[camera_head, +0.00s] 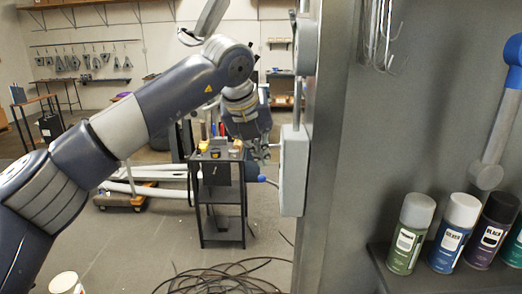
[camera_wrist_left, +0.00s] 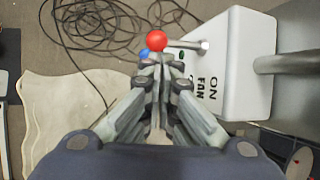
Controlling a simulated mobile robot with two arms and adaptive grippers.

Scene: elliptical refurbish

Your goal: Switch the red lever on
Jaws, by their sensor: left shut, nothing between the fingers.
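The red lever shows in the left wrist view as a red ball knob (camera_wrist_left: 157,41) on a short metal rod, which sticks out from the side of a light box (camera_wrist_left: 238,60) marked ON and FAN. My left gripper (camera_wrist_left: 160,63) is shut and empty, its fingertips just below the red knob in that view; I cannot tell if they touch it. In the head view, the grey box (camera_head: 293,170) is on the side of a metal post, and my left gripper (camera_head: 262,152) is close to its left side. The red knob is hidden there. My right gripper is not in view.
A blue knob (camera_head: 262,178) is low beside the box, and it also shows partly behind the fingers in the wrist view (camera_wrist_left: 145,53). A metal post (camera_head: 335,150) stands right of the box. Spray cans (camera_head: 410,235) stand on a shelf at right. Black cable (camera_head: 230,278) lies on the floor.

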